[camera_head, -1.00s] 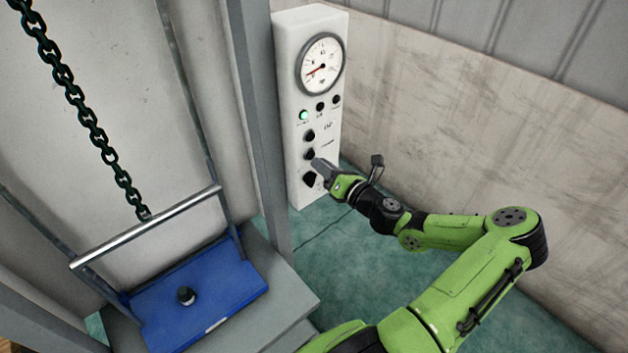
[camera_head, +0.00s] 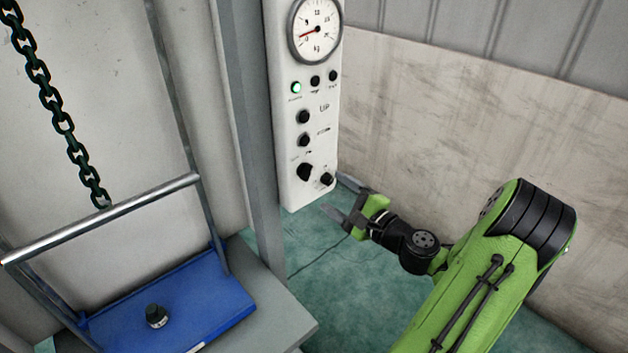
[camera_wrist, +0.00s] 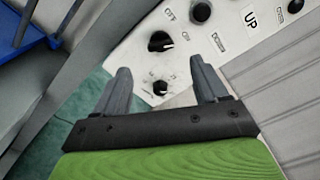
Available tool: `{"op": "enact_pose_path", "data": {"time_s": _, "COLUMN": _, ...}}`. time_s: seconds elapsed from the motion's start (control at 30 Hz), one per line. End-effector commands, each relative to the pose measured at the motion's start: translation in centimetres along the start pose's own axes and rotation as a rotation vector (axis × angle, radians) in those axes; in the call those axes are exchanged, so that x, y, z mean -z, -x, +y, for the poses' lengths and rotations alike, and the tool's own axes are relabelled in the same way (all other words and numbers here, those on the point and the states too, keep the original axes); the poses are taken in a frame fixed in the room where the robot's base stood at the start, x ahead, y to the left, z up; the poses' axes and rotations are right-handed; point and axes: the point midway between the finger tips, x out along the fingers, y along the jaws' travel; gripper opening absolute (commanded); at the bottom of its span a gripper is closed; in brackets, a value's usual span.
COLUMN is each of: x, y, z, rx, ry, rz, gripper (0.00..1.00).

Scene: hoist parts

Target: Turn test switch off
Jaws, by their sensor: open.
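The white control panel (camera_head: 306,140) stands beside the grey post. Near its bottom are a larger black rotary knob (camera_head: 304,172) and a smaller black knob (camera_head: 326,179) to its right. Labels there are too small to read surely, so I cannot tell which is the test switch. My gripper (camera_head: 334,193) is open and empty, just below and right of the small knob. In the wrist view its fingers (camera_wrist: 159,66) are spread, with the small knob (camera_wrist: 160,87) appearing between them and the larger knob (camera_wrist: 159,41) beyond. I cannot tell whether a finger touches the panel.
Higher on the panel are a round gauge (camera_head: 317,28), a lit green lamp (camera_head: 296,88) and several black buttons. A grey post (camera_head: 247,110) rises left of the panel. A blue platform (camera_head: 205,300) carries a small dark weight (camera_head: 157,316). A chain (camera_head: 62,120) hangs at left.

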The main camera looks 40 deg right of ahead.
Motion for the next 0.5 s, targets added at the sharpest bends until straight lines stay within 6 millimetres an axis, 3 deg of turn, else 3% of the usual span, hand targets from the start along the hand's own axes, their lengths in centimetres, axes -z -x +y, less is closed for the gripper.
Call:
{"op": "enact_pose_path", "data": {"time_s": 0.2, "x": -0.2, "y": -5.4, "z": 0.0, "rx": -0.001, "ry": 0.001, "rz": -0.005, "gripper": 0.72}}
{"op": "enact_pose_path", "data": {"time_s": 0.33, "x": -0.1, "y": -7.4, "z": 0.0, "rx": -0.001, "ry": -0.001, "rz": -0.003, "gripper": 0.72}}
{"op": "enact_pose_path", "data": {"time_s": 0.5, "x": 0.0, "y": -8.3, "z": 0.0, "rx": 0.001, "ry": -0.003, "rz": 0.0, "gripper": 0.72}}
